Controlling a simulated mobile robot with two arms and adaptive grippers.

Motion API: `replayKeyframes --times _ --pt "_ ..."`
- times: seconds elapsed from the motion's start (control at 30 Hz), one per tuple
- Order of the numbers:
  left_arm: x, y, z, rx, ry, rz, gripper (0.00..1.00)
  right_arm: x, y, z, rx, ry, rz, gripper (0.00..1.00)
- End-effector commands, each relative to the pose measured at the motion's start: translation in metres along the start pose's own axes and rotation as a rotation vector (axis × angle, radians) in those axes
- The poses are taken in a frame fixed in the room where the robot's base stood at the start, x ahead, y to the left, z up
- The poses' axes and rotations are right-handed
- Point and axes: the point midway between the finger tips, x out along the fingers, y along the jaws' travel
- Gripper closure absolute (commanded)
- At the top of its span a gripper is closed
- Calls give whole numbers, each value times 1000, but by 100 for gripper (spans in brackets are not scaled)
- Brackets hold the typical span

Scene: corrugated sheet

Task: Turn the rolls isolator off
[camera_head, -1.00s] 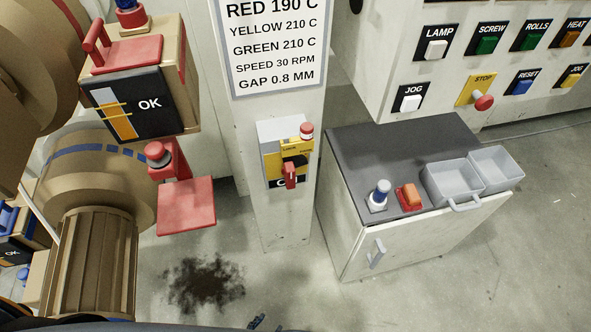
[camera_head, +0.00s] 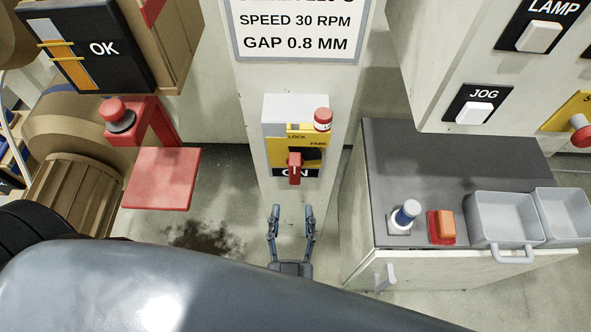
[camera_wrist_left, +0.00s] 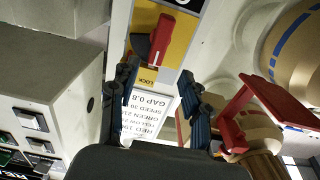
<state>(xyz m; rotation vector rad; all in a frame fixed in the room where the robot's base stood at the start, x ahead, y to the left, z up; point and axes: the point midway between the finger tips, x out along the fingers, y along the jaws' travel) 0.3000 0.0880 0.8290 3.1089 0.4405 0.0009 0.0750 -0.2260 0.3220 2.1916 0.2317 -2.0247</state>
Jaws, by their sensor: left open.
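The isolator is a pale box (camera_head: 270,130) on a column, with a yellow plate marked LOCK and PARK. Its red handle (camera_head: 294,168) stands upright over a black label reading ON. My left gripper (camera_head: 292,208) is open and empty just below the handle, fingers pointing up towards it and apart from it. In the left wrist view the picture is upside down. There the red handle (camera_wrist_left: 160,42) and yellow plate (camera_wrist_left: 182,42) lie beyond the open fingers (camera_wrist_left: 160,70). My right gripper is not in view.
A red plate and post (camera_head: 160,180) stand to the left. A grey-topped cabinet (camera_head: 440,155) with trays and a bottle stands to the right. A settings sign (camera_head: 295,30) hangs above.

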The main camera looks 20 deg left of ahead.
Motion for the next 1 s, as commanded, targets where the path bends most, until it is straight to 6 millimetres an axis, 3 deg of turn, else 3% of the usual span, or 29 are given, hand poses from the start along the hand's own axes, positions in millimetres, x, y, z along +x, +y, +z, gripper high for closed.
replayKeyframes --times 0.2,0.43,0.6,0.9,1.0 --pt "50 0 -3 0 7 0 53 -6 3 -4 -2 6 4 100" --pt "86 0 -1 1 5 1 53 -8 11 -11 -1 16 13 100" --pt "98 0 0 2 2 1 53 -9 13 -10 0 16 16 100" --pt "99 0 0 1 1 1 53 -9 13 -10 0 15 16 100" --pt "99 0 0 1 1 1 73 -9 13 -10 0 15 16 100"
